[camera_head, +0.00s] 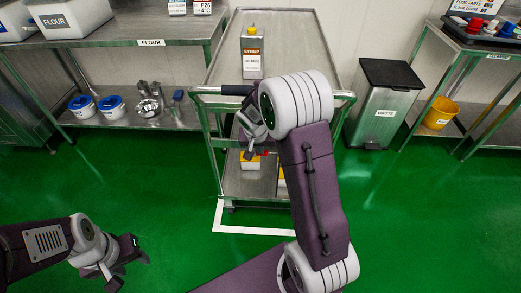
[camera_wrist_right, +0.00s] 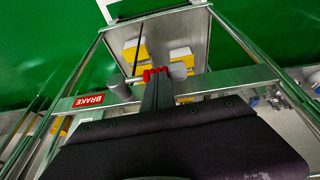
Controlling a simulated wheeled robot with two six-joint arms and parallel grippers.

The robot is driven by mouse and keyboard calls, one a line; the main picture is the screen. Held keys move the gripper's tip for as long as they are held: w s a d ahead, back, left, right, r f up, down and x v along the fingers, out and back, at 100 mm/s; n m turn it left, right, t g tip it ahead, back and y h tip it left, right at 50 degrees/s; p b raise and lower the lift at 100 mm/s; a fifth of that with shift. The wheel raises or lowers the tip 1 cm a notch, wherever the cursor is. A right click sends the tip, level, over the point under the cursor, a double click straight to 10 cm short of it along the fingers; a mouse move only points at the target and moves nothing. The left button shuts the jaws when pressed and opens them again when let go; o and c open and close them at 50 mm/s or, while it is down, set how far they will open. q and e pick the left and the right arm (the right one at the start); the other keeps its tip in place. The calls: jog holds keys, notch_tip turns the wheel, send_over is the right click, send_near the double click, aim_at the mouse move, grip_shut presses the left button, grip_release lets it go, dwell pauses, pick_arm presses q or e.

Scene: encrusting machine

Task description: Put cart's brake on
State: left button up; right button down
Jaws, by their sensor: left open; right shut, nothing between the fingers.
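The steel cart (camera_head: 300,30) stands in the middle of the head view, with a push handle across its near end. In the right wrist view a red BRAKE label (camera_wrist_right: 88,101) is on the cart's crossbar. Beside it are a grey cylinder (camera_wrist_right: 120,88) and a red lever-like part (camera_wrist_right: 150,73). My right gripper (camera_wrist_right: 158,92) is shut and empty, its tip at or against the red part; contact is unclear. In the head view my right arm hides most of this area. My left gripper (camera_head: 126,262) is open and empty, low at the left, away from the cart.
A syrup container (camera_head: 252,55) stands on the cart's top; yellow-and-white boxes (camera_wrist_right: 181,55) are on its lower shelf. A flour table (camera_head: 140,42) is at left, a waste bin (camera_head: 385,110) and a shelf with a yellow bucket (camera_head: 440,112) at right. The green floor in front is clear.

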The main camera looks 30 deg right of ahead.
pick_arm(q)
notch_tip(320, 180, down, 10)
jog(key=b, duration=0.9)
jog(key=shift+b, duration=0.4)
pick_arm(e)
jog(key=s+d+f+n+g+h, duration=0.2)
jog(key=f+g+h, duration=0.4)
jog(key=f+h, duration=0.5)
jog(key=shift+d+f+n+h, duration=0.25)
jog(key=shift+d+n+h, duration=0.4)
jog(key=shift+h, duration=0.25)
pick_arm(q)
jog(key=shift+a, duration=0.1)
pick_arm(e)
jog(key=shift+a+f, duration=0.1)
